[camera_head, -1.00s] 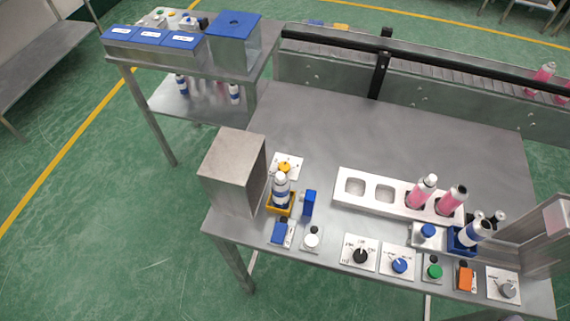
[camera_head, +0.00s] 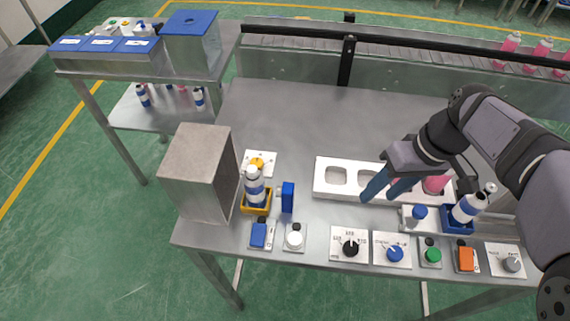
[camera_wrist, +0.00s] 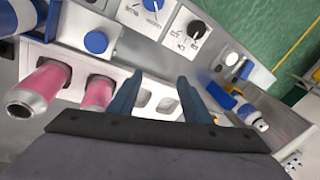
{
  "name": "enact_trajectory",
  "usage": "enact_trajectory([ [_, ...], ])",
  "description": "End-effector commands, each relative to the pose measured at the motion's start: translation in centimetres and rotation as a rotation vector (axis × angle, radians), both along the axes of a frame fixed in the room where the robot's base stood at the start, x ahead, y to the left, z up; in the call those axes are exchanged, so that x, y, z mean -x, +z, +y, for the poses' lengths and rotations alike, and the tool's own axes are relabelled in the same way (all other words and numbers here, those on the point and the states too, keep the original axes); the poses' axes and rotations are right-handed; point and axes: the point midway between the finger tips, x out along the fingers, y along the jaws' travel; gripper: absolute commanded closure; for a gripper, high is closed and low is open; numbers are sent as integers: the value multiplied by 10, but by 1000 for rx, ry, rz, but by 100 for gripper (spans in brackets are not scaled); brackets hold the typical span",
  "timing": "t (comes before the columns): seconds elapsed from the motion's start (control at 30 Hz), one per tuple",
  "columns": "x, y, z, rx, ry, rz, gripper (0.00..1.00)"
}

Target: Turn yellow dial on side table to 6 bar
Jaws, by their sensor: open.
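A yellow dial (camera_head: 258,163) sits on a white plate (camera_head: 270,157) at the left of the main table, partly hidden by a white-and-blue can (camera_head: 254,185). The side table (camera_head: 75,73) stands at the upper left; small parts behind its blue-lidded bins are too small to identify as a dial. My gripper (camera_head: 383,198) is open and empty, pointing down by the white rack, well right of the yellow dial. In the wrist view its two blue fingers (camera_wrist: 158,90) stand apart over the rack. No dial reading is legible.
The white rack (camera_head: 323,188) holds pink cans. A grey box (camera_head: 197,173) stands left of the yellow dial. Black (camera_head: 350,248), blue (camera_head: 394,254) and green (camera_head: 432,254) controls line the front edge. Bare tabletop lies behind the rack.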

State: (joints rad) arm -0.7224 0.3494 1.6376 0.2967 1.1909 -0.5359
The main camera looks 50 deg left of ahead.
Motion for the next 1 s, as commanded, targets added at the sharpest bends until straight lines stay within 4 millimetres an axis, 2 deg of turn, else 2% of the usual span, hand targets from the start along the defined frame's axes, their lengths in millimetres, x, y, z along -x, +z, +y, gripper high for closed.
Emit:
enact_trajectory([
  [0.03, 4, -6, 29, -29, 95, -22, 55],
  [0.2, 28, -2, 117, -134, 412, -107, 55],
  [0.3, 52, 1, 160, -194, 581, -150, 55],
  [0.43, 82, 4, 201, -258, 754, -196, 55],
  [0.5, 96, 6, 216, -283, 822, -213, 55],
  [0.63, 113, 9, 232, -315, 901, -235, 55],
  [0.87, 119, 10, 238, -326, 930, -244, 55],
  [1.0, 120, 4, 239, -324, 929, -242, 55],
])
